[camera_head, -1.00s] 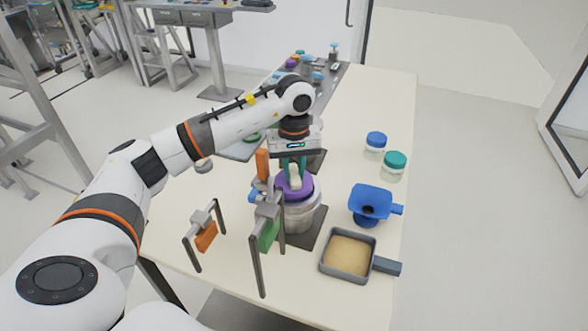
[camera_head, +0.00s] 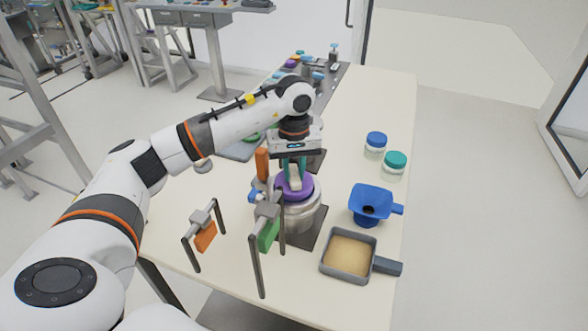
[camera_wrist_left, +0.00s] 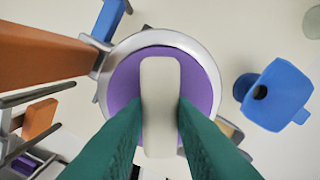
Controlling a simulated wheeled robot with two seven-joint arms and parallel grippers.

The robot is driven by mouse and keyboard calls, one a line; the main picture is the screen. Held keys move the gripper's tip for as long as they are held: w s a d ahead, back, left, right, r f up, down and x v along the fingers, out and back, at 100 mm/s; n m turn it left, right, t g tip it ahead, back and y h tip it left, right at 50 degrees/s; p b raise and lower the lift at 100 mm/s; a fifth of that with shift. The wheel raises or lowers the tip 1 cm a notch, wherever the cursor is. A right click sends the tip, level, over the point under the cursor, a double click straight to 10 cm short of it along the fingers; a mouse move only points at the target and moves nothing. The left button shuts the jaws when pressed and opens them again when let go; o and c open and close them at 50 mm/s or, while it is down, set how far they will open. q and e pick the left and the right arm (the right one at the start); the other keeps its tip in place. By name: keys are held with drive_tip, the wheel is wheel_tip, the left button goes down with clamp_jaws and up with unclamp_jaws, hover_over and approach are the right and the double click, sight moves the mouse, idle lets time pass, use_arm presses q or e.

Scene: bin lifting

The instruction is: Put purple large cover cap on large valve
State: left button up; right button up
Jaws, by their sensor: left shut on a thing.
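The purple large cover cap (camera_head: 293,188) has a pale bar handle (camera_wrist_left: 160,103) across its top. My left gripper (camera_head: 294,170), with green fingers, is shut on that handle and points down from above. The cap is over the top of the large silver valve (camera_head: 300,216); the valve's metal rim (camera_wrist_left: 212,70) shows around the purple disc in the left wrist view. The disc looks roughly centred within the rim. I cannot tell whether the cap is fully seated. My right gripper is not in view.
A blue funnel (camera_head: 370,202) and a square pan of tan material (camera_head: 348,256) stand right of the valve. Two jars with blue (camera_head: 376,139) and green (camera_head: 395,160) lids stand behind. Orange (camera_head: 206,236) and green (camera_head: 269,235) tagged frames stand at the front left.

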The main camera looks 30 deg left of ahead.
sight(294, 174)
use_arm(q)
drive_tip(key=shift+f+b, duration=0.2)
drive_tip(key=shift+b, duration=0.1)
idle(0.5)
drive_tip(key=o, duration=1.4)
drive_tip(key=shift+r+p, duration=1.8)
drive_tip(key=shift+r, duration=1.45)
drive_tip(key=shift+f, duration=0.1)
